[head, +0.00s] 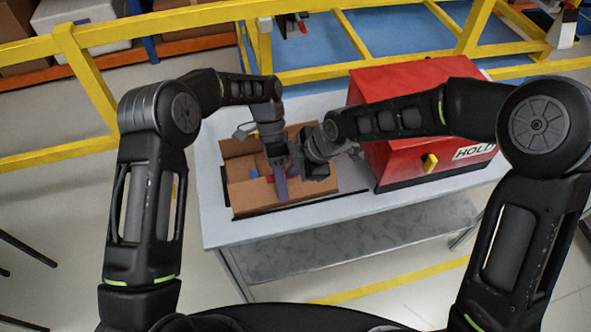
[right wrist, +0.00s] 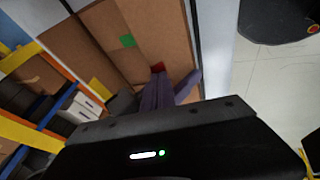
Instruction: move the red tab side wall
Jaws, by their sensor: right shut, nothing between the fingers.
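An open cardboard box (head: 245,196) lies on the table, with a blue tab (head: 225,173) inside at its left. The red tab (right wrist: 158,67) shows in the right wrist view on a brown cardboard panel, just beyond my right fingertips. My right gripper (right wrist: 168,80), with purple fingers, is shut and empty close to it; I cannot tell whether it touches. In the head view the right gripper (head: 296,160) is over the box's right part. My left gripper (head: 280,188) reaches down over the box's middle; its purple fingers look close together, but their opening is unclear. The grippers hide part of the box.
A red machine (head: 400,85) marked HOLD stands on the white table (head: 222,232) right of the box. A yellow rail (head: 190,20) runs behind. In the right wrist view a green tab (right wrist: 127,41) is on the cardboard. The table front is clear.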

